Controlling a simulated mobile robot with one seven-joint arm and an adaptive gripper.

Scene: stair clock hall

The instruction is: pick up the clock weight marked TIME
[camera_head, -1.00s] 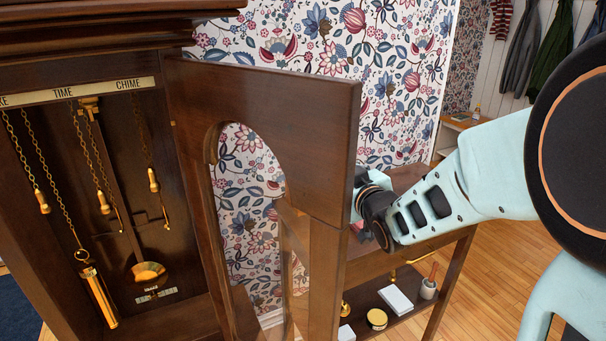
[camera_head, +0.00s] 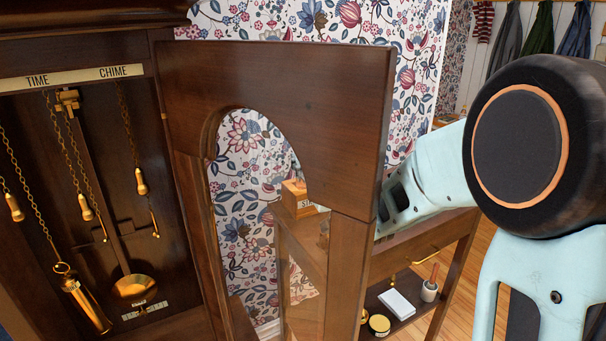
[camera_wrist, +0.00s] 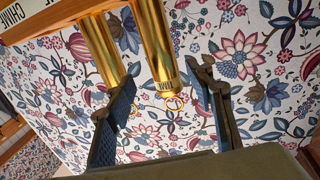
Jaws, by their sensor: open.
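In the wrist view, a brass weight (camera_wrist: 155,45) with a small label ending in "IME" lies between the fingers of my gripper (camera_wrist: 166,78). Its first letters are hard to read, and a brass ring shows at its labelled end. My gripper is open, with gaps on both sides of this weight; the depth between them is unclear. A second brass weight (camera_wrist: 97,50) is beside it, partly behind the left finger. In the head view my gripper is hidden behind the open clock door (camera_head: 280,85). Another brass weight (camera_head: 85,305) hangs on a chain inside the case, its label unreadable.
The clock case has a strip (camera_head: 75,78) reading TIME and CHIME, chains and a pendulum (camera_head: 134,287). A side table (camera_head: 455,245) holds a white block (camera_head: 397,304) and a tin (camera_head: 379,324) on its lower shelf.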

